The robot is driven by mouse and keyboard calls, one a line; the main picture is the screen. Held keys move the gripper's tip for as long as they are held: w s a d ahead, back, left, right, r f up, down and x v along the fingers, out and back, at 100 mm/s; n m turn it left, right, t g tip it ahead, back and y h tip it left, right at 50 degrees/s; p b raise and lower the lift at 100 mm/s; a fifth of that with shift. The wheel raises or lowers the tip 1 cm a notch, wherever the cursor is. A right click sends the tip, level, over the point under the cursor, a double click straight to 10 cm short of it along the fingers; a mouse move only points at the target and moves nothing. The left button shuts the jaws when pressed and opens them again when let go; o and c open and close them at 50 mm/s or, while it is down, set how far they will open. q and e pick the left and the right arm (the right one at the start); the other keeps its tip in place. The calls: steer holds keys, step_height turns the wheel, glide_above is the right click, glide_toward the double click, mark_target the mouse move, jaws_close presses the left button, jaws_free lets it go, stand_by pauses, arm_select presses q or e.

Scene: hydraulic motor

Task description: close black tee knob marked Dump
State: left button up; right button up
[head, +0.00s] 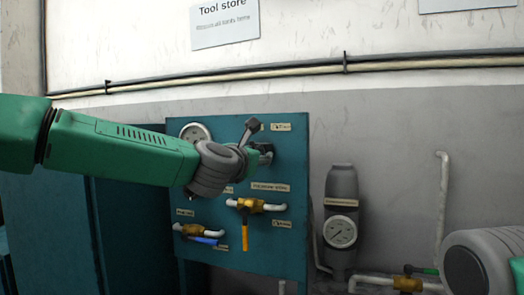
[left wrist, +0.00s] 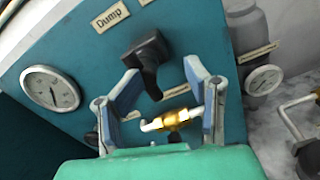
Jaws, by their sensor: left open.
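The black tee knob (left wrist: 148,60) sits on the teal panel just below the label reading Dump (left wrist: 110,18) in the left wrist view. Its bar is tilted in that picture. My left gripper (left wrist: 162,76) is open, with one finger on either side of the knob's lower end. I cannot tell whether a finger touches it. In the head view my left gripper (head: 257,146) is in front of the panel's upper part and largely hides the knob. My right gripper is not seen; only part of that arm shows at the lower right.
A grey cylinder with a gauge (head: 341,185) and pipes stand to the right.

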arm_select(q)
steer(key=w+a, duration=0.1)
steer(key=a, duration=0.1)
steer(key=w+a, duration=0.1)
steer(key=shift+w+a+f, duration=0.2)
steer(key=shift+w+a, duration=0.1)
steer(key=shift+a, duration=0.05)
steer(key=d, duration=0.3)
steer(key=shift+d, duration=0.2)
steer(key=c, duration=0.3)
steer(key=shift+d, duration=0.2)
steer(key=c, duration=0.7)
steer(key=shift+w+a+f, duration=0.1)
steer(key=shift+a+f, duration=0.1)
steer(key=shift+a, duration=0.25)
jaws_close()
steer(key=shift+a, duration=0.3)
steer(key=shift+s+d, duration=0.2)
steer(key=shift+d, duration=0.05)
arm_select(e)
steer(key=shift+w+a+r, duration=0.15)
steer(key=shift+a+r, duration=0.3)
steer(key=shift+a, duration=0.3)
